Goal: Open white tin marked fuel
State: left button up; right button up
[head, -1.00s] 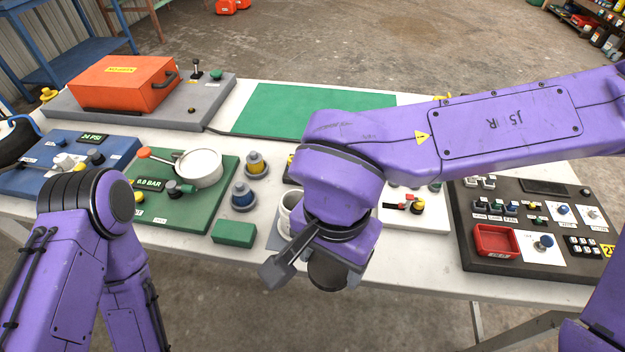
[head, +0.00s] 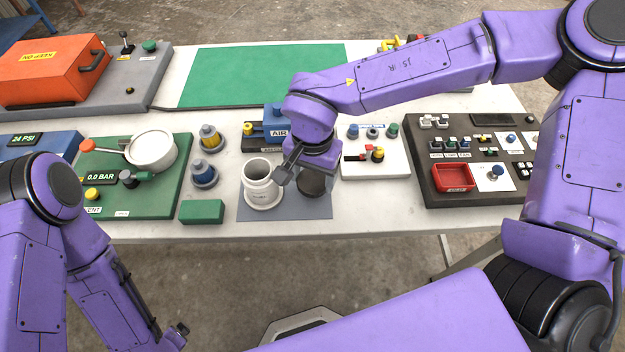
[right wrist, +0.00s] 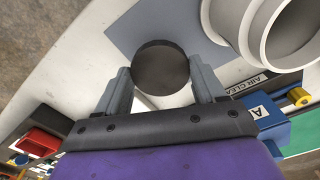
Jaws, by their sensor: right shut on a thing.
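The white tin (head: 260,188) stands upright on a grey mat with its round mouth open. Small dark print on its side is too small to read. Its rim also shows at the top right in the right wrist view (right wrist: 252,38). My right gripper (head: 303,176) is just right of the tin, pointing down, shut on a dark round lid (head: 314,184). In the right wrist view the lid (right wrist: 160,67) sits between both fingers, apart from the tin. Whether it touches the mat is unclear. The end of my left arm (head: 178,333) is low at the left, its fingers not clear.
The grey mat (head: 288,212) has bare room at its front. A green block (head: 202,211) and blue-yellow knobs lie left of it. A blue AIR box (head: 277,117) stands behind, a white switch panel (head: 378,172) to the right. The table's front edge is close.

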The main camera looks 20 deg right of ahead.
aim_at(313, 181)
notch_tip(313, 181, down, 3)
jog(key=shift+r, duration=0.15)
jog(key=shift+s, duration=0.1)
jog(key=o, duration=1.2)
jog(key=shift+c, duration=0.2)
notch_tip(313, 181, up, 12)
jog(key=shift+p, duration=0.45)
